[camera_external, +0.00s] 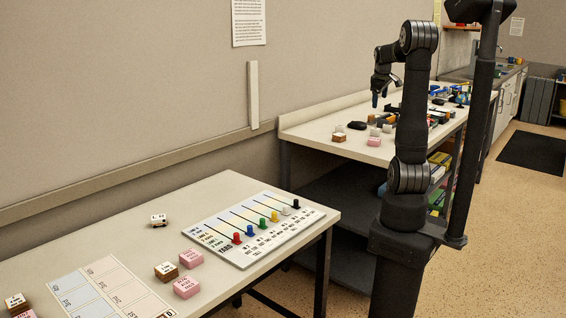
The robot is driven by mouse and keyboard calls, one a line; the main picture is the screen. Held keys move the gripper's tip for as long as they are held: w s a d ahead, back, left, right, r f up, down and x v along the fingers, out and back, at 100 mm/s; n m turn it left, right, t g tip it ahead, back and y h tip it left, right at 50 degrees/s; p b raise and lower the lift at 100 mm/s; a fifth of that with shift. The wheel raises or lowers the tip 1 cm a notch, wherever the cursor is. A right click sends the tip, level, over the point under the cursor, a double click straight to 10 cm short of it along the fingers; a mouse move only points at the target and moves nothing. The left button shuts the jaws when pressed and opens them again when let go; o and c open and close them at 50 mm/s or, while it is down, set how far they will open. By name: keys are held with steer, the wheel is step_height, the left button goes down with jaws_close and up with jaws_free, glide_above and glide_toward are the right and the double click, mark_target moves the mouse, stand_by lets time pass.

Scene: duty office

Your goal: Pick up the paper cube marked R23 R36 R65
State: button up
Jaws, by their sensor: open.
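Small paper cubes with printed tops lie on two tables. On the near table are a pink cube (191,258), a second pink cube (186,287), and a brown cube with a white top (166,271). Another white-topped cube (16,303) is at the lower left. On the far table are a brown-and-white cube (339,136) and a pink cube (374,141). The print is too small to tell which is marked R23 R36 R65. My gripper (377,100) is open, pointing down in the air above the far table, apart from all cubes.
A white board with coloured pegs (254,230) and a printed sheet (108,290) lie on the near table (120,228). A small white block (158,219) stands behind. The far table (310,130) holds several dark and coloured items farther back. A gap separates the tables.

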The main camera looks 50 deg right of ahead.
steer(key=w+f+m, duration=0.1)
steer(key=f+m, duration=0.1)
steer(key=m, duration=0.3)
steer(key=m+g, duration=0.1)
steer(key=m, duration=1)
glide_above(374, 139)
steer(key=a, duration=0.2)
steer(key=f, duration=1.4)
steer(key=shift+s+d+f, duration=0.1)
steer(key=shift+s+f, duration=0.1)
steer(key=shift+f, duration=0.1)
steer(key=shift+s+a+x, duration=0.1)
steer(key=shift+s+x, duration=0.05)
steer(key=shift+x, duration=1.2)
steer(key=shift+s+a+x, duration=0.1)
steer(key=shift+s+x, duration=0.05)
steer(key=shift+x, duration=1.15)
steer(key=shift+f, duration=0.15)
steer(key=shift+c, duration=0.4)
steer(key=c, duration=1)
